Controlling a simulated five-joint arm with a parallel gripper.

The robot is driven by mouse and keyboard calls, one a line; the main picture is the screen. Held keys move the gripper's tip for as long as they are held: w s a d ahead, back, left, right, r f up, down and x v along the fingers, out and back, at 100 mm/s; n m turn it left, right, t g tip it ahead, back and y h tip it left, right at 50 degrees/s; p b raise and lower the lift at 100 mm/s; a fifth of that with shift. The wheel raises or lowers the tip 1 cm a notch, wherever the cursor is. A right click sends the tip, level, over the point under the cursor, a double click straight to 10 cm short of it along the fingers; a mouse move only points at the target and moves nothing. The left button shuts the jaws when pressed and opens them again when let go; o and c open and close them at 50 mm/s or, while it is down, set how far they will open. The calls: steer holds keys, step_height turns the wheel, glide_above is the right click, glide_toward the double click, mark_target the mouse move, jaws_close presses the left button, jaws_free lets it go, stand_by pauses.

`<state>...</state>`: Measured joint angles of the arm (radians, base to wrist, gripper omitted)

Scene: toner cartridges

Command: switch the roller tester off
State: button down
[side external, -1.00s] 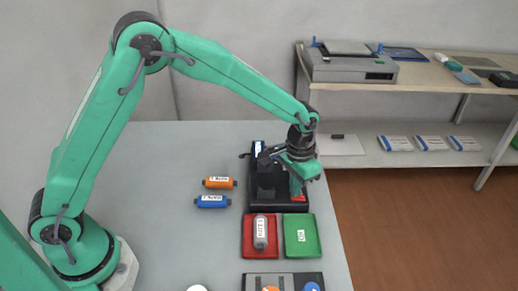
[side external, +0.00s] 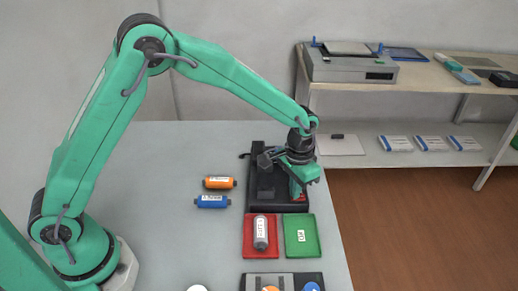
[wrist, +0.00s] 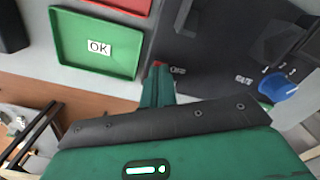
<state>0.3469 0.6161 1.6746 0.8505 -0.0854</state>
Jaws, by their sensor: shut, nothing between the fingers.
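The roller tester (side external: 263,203) is a black unit at the right side of the table. In the wrist view its dark top (wrist: 218,50) carries a blue knob (wrist: 278,87) with the numbers 1, 2 and 3 beside it. A small red part (side external: 300,198) is at the tester's near right corner; in the wrist view a bit of red shows just past my fingertips. My gripper (side external: 297,190) is shut and empty, pointing down over that corner. It also shows in the wrist view (wrist: 158,82). The fingers cover most of the red part, so I cannot tell its position or whether they touch it.
A red tray (side external: 247,253) holding a grey cartridge (side external: 261,233) and an empty green tray (side external: 311,253) marked OK lie in front of the tester. Orange (side external: 219,183) and blue (side external: 212,201) cartridges lie to its left. The table's right edge is close by.

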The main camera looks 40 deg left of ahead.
steer(key=shift+r, duration=3.45)
steer(key=shift+r, duration=0.1)
steer(key=s+a+r+n+t, duration=0.1)
steer(key=s+a+r+t, duration=0.2)
steer(key=s+a+r, duration=0.8)
steer(key=s+a+r+n+t, duration=0.1)
steer(key=s+a, duration=0.2)
steer(key=s, duration=0.3)
steer(key=s+a+r+n+t, duration=0.1)
steer(key=s+a, duration=0.1)
steer(key=s, duration=0.5)
steer(key=shift+a+t, duration=0.3)
steer(key=shift+a, duration=0.1)
steer(key=shift+s, duration=0.1)
